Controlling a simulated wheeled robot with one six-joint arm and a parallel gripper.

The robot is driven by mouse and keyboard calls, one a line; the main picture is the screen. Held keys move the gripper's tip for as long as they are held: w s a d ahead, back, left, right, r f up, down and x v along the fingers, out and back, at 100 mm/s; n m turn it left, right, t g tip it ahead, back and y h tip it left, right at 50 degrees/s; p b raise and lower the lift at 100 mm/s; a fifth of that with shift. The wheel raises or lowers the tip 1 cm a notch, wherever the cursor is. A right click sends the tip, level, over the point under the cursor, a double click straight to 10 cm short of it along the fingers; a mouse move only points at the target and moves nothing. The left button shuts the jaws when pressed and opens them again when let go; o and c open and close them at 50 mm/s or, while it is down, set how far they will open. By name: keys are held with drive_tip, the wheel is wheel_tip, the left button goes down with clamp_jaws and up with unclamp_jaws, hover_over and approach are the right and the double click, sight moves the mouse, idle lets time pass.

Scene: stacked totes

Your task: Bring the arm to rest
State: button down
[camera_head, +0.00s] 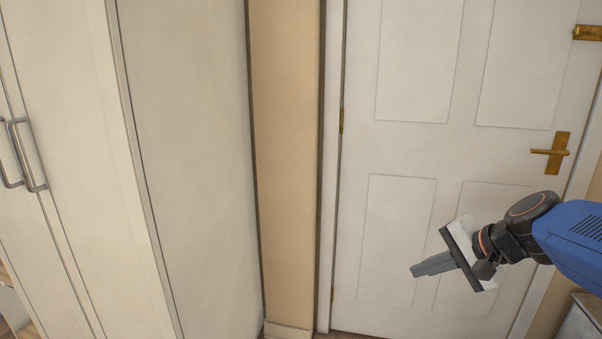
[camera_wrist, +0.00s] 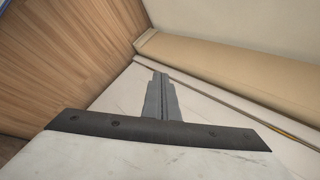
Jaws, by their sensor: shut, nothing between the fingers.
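My gripper (camera_head: 416,270) reaches in from the right edge of the head view, on the end of my blue arm. It points left and slightly down, in front of the white door. Its fingers are together with nothing between them. In the wrist view my gripper (camera_wrist: 158,76) shows its grey fingers pressed together, pointing up the picture, past the dark bar at its base. It touches nothing that I can see.
A white panelled door (camera_head: 400,230) with a brass handle (camera_head: 550,152) stands behind my gripper. A beige wall strip (camera_head: 284,160) separates it from a tall white cabinet (camera_head: 190,150) at left. A low piece of furniture (camera_head: 580,325) shows at the bottom right.

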drive_tip(key=s+d+f+n+g+h, duration=0.1)
drive_tip(key=s+f+n+h, duration=0.1)
drive_tip(key=s+n, duration=0.3)
drive_tip(key=s+d+f+n+g+h, duration=0.1)
drive_tip(key=s+f+n+h, duration=0.2)
drive_tip(key=s, duration=0.7)
drive_tip(key=f+n, duration=0.1)
drive_tip(key=n, duration=0.1)
drive_tip(key=shift+d+f+n, duration=0.15)
drive_tip(key=shift+n, duration=0.25)
